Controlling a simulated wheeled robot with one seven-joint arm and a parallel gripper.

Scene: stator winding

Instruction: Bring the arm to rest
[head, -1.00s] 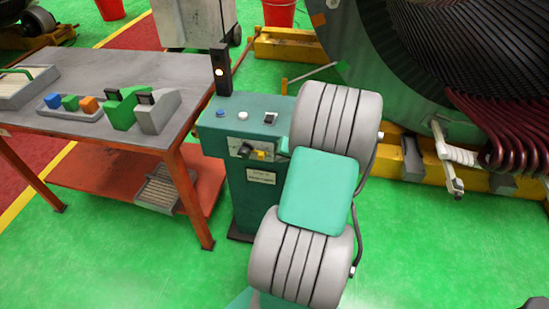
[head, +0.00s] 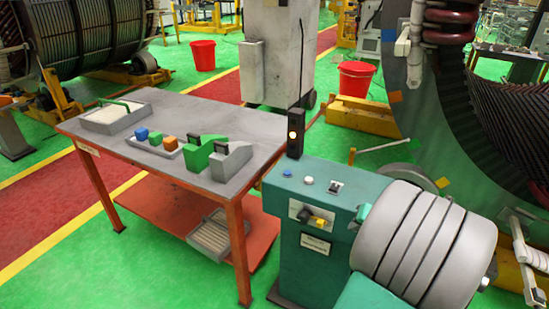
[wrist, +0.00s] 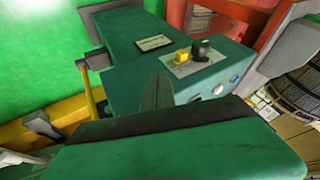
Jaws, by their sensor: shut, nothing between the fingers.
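My gripper (wrist: 157,88) shows in the wrist view as dark fingers close together, with nothing between them. They rise in front of the teal control cabinet (wrist: 135,60); I cannot tell the gap, and no contact is clear. In the head view the gripper is hidden. Only my grey and teal arm links show there, at the lower right, in front of the cabinet (head: 310,268). The cabinet's panel carries a black knob, a yellow switch (head: 318,222), a blue and a white button, and a post with a lit lamp (head: 295,135).
Left of the cabinet stands a table (head: 115,140) with a tray (head: 115,116), coloured blocks (head: 155,139) and green and grey holders (head: 204,152). The large stator (head: 430,130) stands at right. Red buckets (head: 203,54) are behind. Green floor is free at lower left.

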